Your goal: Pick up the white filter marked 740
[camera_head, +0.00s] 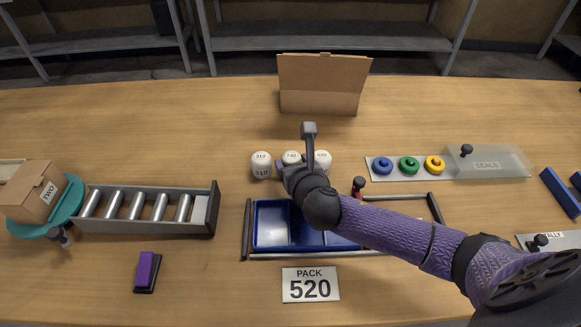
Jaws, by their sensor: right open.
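Three white filters stand in a row behind the blue tray (271,226). The left one (261,161) reads 310. The middle one (291,156) reads 740, and its lower part is hidden by my right gripper. The right one (323,157) has a number too small to read surely. My right gripper (285,165) is open, right at the front of the middle filter; its fingertips are mostly hidden by the wrist, so I cannot tell whether they touch it. My left gripper is not in view.
A PACK 520 card (310,285) lies in front of the tray. An open cardboard box (322,86) stands behind the filters. A roller rack (147,210) and a carton marked TWO (36,191) are left. A strip with blue, green and yellow seals (408,166) is right.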

